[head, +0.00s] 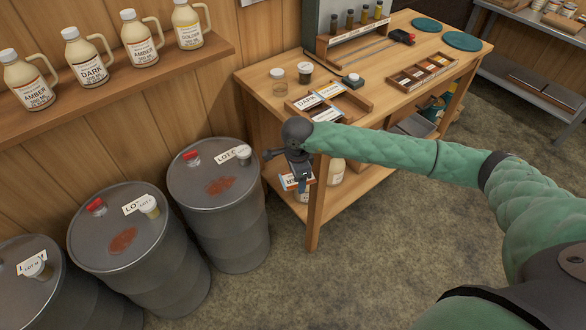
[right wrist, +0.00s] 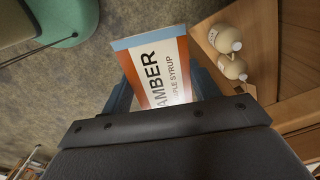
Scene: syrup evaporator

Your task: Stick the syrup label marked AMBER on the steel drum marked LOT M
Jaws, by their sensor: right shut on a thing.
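My right gripper (head: 299,184) is shut on the AMBER label (right wrist: 160,68), a white card with orange and blue bands, held in front of the bench's left end. In the head view the label is mostly hidden by the gripper. Three grey steel drums stand at the left: one nearest the bench (head: 226,215), a middle one (head: 150,265) and one cut off at the left edge (head: 75,300). Each has a white lot tag and a small capped jar on its lid. The leftmost tag (head: 33,264) seems to read LOT M, but is partly covered. My left gripper is not in view.
The wooden bench (head: 258,88) holds a label tray (head: 350,106), jars and a sample rack (head: 355,35). Bottles stand on its lower shelf (head: 336,172). A wall shelf (head: 120,82) with several syrup jugs hangs above the drums. Carpeted floor is clear in front.

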